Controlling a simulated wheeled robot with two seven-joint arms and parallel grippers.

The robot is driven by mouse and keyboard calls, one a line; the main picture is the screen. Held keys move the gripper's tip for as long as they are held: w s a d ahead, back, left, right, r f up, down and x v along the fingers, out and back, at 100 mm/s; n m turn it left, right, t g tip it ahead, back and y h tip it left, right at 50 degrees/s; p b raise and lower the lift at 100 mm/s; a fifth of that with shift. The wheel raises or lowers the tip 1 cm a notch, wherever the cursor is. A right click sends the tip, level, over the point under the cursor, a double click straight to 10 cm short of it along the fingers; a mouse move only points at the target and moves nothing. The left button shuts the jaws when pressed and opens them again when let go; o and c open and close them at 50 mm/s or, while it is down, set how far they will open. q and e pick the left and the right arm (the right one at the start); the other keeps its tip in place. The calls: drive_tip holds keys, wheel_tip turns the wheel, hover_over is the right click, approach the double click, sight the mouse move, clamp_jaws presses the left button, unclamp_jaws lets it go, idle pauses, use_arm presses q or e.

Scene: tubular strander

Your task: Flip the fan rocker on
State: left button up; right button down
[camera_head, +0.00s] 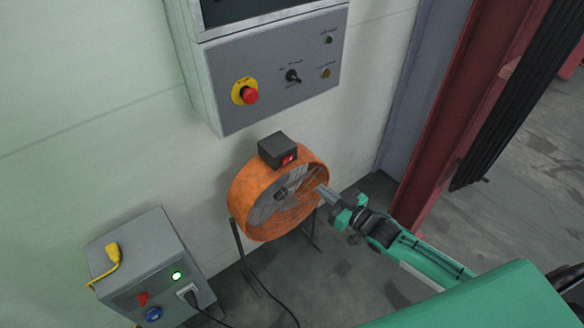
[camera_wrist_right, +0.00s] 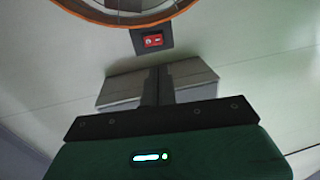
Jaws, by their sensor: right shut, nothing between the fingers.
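An orange drum fan (camera_head: 247,196) stands on dark legs by the wall. A dark switch box (camera_head: 272,147) sits on top of its rim, with a red rocker (camera_head: 288,159) on its front face. The rocker's position cannot be told. In the right wrist view the rocker (camera_wrist_right: 153,40) shows just beyond the fingertips, beside the orange fan rim (camera_wrist_right: 100,15). My right gripper (camera_head: 322,190) is shut and empty, in front of the fan's right side, below and right of the rocker. It also shows in the wrist view (camera_wrist_right: 158,74). My left gripper is out of view.
A grey control panel (camera_head: 270,75) with a red emergency button (camera_head: 250,95) hangs above the fan. A grey power box (camera_head: 150,265) with a lit green lamp and a plugged cable stands at lower left. A red steel column (camera_head: 470,110) rises at right.

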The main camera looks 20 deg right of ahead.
drive_tip(key=p, duration=0.1)
approach(284, 163)
drive_tip(key=w, duration=0.1)
drive_tip(key=p+x, duration=0.1)
drive_tip(key=x, duration=0.4)
drive_tip(key=shift+w+a+f, duration=0.1)
drive_tip(key=shift+w+a, duration=0.1)
drive_tip(key=shift+w, duration=0.15)
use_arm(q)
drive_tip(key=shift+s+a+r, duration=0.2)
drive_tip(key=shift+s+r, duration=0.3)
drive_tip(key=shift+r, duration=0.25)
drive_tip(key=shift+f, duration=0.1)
use_arm(e)
drive_tip(key=shift+w+a, duration=0.15)
drive_tip(key=shift+a, duration=0.05)
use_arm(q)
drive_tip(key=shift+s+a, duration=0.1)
